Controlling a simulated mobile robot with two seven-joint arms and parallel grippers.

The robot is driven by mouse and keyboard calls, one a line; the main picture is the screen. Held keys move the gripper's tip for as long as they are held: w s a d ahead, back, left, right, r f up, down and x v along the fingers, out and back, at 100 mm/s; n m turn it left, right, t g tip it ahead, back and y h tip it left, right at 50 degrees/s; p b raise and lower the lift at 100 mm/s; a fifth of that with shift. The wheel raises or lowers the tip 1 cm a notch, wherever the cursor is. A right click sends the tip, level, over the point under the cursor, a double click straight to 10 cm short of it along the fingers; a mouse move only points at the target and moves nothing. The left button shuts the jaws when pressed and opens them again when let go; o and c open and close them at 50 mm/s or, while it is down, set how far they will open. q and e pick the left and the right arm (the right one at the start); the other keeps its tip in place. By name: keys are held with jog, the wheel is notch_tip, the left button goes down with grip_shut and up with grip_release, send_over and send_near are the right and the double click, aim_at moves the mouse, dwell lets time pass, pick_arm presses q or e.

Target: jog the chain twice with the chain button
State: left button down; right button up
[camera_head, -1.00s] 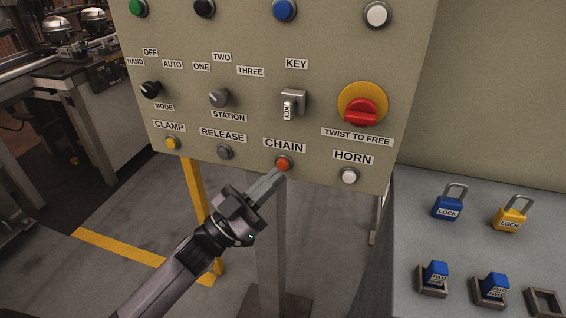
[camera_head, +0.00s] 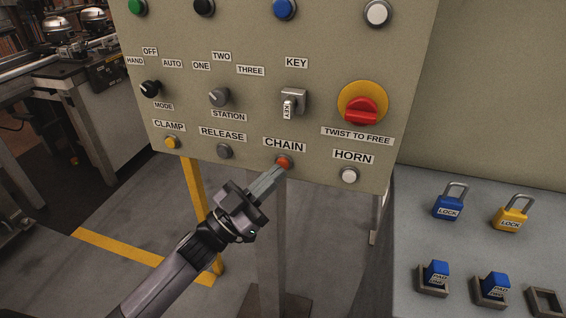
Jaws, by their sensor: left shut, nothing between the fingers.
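The chain button (camera_head: 284,161) is a round orange-red button on the lower part of the beige control panel (camera_head: 330,60), under the label CHAIN (camera_head: 284,145). My left gripper (camera_head: 280,172) comes up from below left. Its fingers are shut and empty, with the tips just below the chain button. I cannot tell whether the tips touch it. The button's top still shows above the fingertips. My right gripper is not in view.
The grey release button (camera_head: 225,151) is left of the chain button, and the white horn button (camera_head: 349,175) is right of it. A red twist knob (camera_head: 361,110) sits above. A grey bench (camera_head: 470,260) with padlocks stands at the right.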

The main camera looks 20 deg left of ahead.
pick_arm(q)
jog(key=shift+w, duration=0.5)
dwell(0.7)
jog(key=shift+s, duration=0.15)
jog(key=shift+s+p, duration=0.35)
jog(key=shift+s, duration=0.45)
jog(key=s+p, duration=0.3)
jog(key=s, duration=0.3)
jog(key=shift+a, duration=0.1)
dwell(0.7)
